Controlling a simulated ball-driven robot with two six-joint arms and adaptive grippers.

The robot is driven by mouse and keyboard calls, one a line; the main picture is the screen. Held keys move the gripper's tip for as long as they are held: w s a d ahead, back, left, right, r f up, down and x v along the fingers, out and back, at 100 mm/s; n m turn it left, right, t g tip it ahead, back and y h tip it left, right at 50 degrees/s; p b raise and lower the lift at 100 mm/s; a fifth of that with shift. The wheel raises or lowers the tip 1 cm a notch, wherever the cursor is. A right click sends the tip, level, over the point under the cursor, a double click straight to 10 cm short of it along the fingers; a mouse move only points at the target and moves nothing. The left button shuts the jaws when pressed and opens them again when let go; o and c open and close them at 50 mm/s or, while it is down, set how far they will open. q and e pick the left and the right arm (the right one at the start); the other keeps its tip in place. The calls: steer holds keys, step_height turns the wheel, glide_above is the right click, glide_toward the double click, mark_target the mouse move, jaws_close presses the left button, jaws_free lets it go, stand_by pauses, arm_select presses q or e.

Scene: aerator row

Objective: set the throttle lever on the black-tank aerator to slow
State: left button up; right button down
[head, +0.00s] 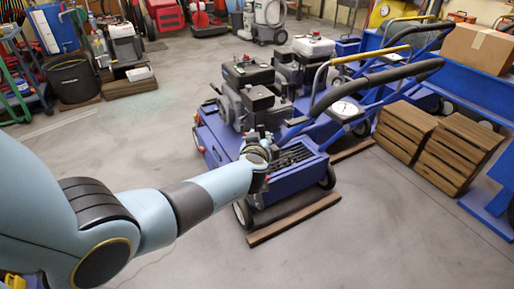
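The black-tank aerator (216,144) is the nearer blue machine, with a black fuel tank (249,74) on its engine. Its black handle grip (395,76) reaches to the right. I cannot make out its throttle lever or the lever's setting. My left gripper (262,138) is at the end of my arm, in front of the engine and over the rear of the blue body in the picture. Its fingers are too small and too cluttered to tell open from shut, and I cannot tell whether it touches anything. My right gripper is out of view.
A second aerator with a white tank (313,46) stands close behind. Wooden crates (459,150) stand to the right, near a cardboard box (480,48). A wooden plank (294,219) lies beside the near wheels. The floor (370,235) in front is clear.

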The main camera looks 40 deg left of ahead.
arm_select(q)
steer(key=v, duration=0.8)
steer(key=shift+f, duration=0.1)
steer(key=s+d+f+m+g+h, duration=0.25)
steer(key=s+f+m, duration=0.25)
steer(key=s+f, duration=0.8)
steer(key=s+d+f+m+g+h, duration=0.2)
steer(key=s+f+m+h, duration=0.15)
steer(key=s+f, duration=0.9)
steer(key=s+f+g, duration=0.3)
steer(key=s+f, duration=0.1)
steer(key=s, duration=0.7)
steer(key=s+f+g, duration=0.4)
steer(key=s, duration=0.8)
steer(key=shift+s+m+h, duration=0.25)
steer(key=shift+m+h, duration=0.05)
steer(key=shift+m, duration=0.15)
steer(key=shift+w, duration=0.1)
